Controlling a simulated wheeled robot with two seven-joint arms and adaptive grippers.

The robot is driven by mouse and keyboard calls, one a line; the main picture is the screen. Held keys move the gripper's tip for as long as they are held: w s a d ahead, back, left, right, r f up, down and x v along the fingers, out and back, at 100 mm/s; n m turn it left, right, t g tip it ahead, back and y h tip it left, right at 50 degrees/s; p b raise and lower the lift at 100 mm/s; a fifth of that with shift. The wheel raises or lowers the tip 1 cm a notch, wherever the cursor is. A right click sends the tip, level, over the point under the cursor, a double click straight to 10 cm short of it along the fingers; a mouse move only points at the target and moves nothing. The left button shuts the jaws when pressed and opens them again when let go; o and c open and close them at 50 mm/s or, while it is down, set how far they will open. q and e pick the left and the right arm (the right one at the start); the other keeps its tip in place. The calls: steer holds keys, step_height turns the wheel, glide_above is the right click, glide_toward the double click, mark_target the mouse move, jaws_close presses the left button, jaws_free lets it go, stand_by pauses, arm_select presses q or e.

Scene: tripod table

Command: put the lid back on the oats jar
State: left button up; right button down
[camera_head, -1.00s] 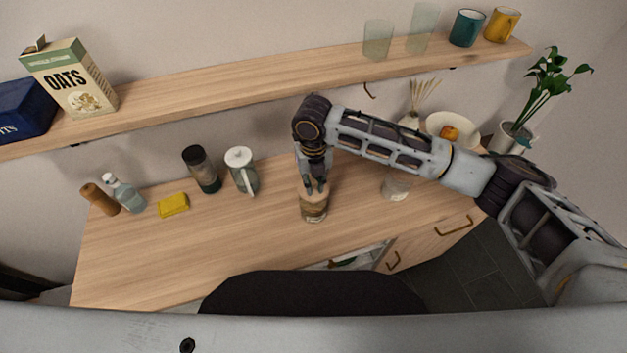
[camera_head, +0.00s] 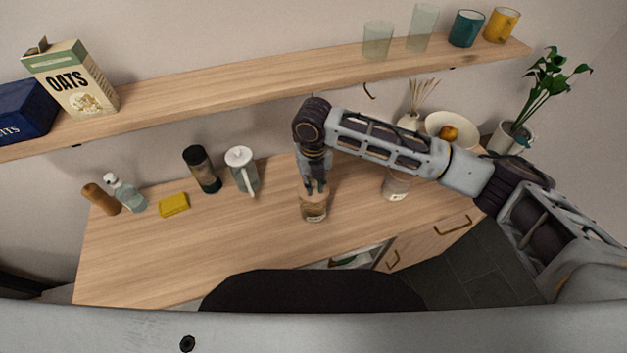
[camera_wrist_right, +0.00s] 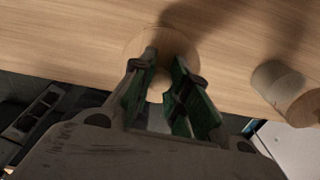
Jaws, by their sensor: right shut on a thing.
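A clear glass jar with tan contents (camera_head: 314,209) stands upright near the middle of the counter. My right gripper (camera_head: 315,190) points down right over its mouth. In the right wrist view the gripper (camera_wrist_right: 163,72) is shut on the knob of a round, pale wooden lid (camera_wrist_right: 160,42). The lid lies at the jar's top; I cannot tell whether it is seated or slightly above the rim. The fingers hide part of the lid, and the lid hides the jar in the wrist view. My left gripper is not in view.
A second jar (camera_head: 396,187) stands to the right, under my right forearm. A white-lidded pitcher (camera_head: 243,172), a dark tumbler (camera_head: 202,170), a yellow sponge (camera_head: 174,205) and bottles stand left. An oats box (camera_head: 72,80) is on the shelf (camera_head: 240,90). The counter's front left is clear.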

steer(key=shift+p, duration=0.4)
stand_by(1.1)
steer(key=c, duration=1.3)
jaws_free()
steer(key=o, duration=0.5)
steer(key=shift+r, duration=0.15)
steer(key=shift+r, duration=3.35)
